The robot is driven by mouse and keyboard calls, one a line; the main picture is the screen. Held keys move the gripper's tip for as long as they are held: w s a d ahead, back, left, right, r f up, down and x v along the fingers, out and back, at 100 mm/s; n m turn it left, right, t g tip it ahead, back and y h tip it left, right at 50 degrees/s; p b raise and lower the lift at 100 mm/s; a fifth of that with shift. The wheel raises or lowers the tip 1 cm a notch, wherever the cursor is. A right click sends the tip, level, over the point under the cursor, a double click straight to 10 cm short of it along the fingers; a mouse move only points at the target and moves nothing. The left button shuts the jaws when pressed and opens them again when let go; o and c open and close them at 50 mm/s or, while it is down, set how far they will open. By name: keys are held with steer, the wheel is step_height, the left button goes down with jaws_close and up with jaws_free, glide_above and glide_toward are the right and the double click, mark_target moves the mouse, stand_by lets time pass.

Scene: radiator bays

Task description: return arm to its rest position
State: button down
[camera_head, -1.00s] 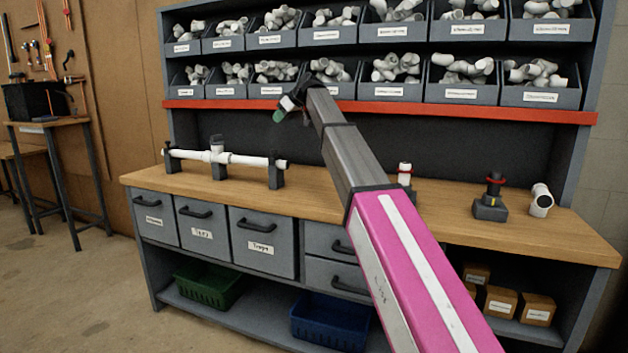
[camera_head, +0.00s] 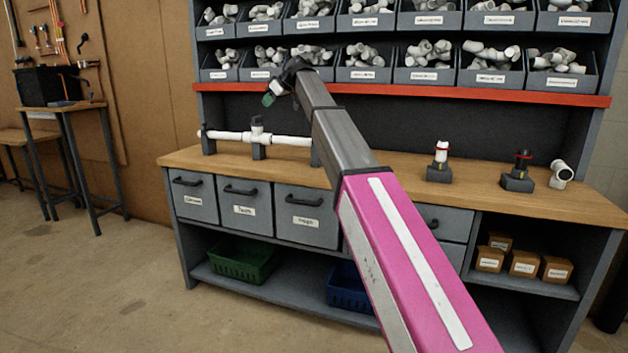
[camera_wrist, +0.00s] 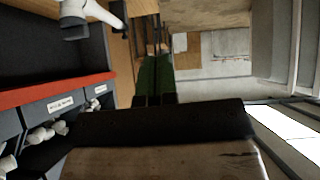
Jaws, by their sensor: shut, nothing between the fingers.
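My arm, pink with grey outer links, reaches up from the lower right in the head view. My gripper (camera_head: 272,94) is at its far end, small and dark with a green tip, in front of the lower bin row and the red shelf edge. It appears shut and empty. In the wrist view my gripper (camera_wrist: 155,78) shows as dark fingers with green between them, and nothing is held there. The exact gap to the bins cannot be told.
Bins of white fittings (camera_head: 428,72) fill the rack behind. A side table (camera_head: 62,106) stands left. Floor (camera_head: 90,270) at left is clear.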

steer(key=s+d+f+m+h, duration=0.2)
steer(key=s+d+f+m, duration=0.3)
steer(key=f, duration=0.8)
steer(key=s+d+f+h, duration=0.1)
steer(key=s+d+f, duration=0.2)
steer(key=d+f, duration=0.75)
steer(key=s+d+f+m+h, duration=0.2)
steer(key=s+d+f+m, duration=0.15)
steer(key=f, duration=1.15)
steer(key=s+d+f+m+g+h, duration=0.1)
steer(key=s+d+f+m+h, duration=0.1)
steer(key=s+d+f, duration=0.6)
steer(key=s+d+f+m+g+h, duration=0.2)
steer(key=s+d+f, duration=0.7)
steer(key=s+f, duration=0.6)
steer(key=s+m, duration=0.1)
steer(key=s, duration=0.3)
steer(key=shift+s+f+m+g, duration=0.25)
steer(key=shift+m+g, duration=0.05)
steer(key=shift+m, duration=0.05)
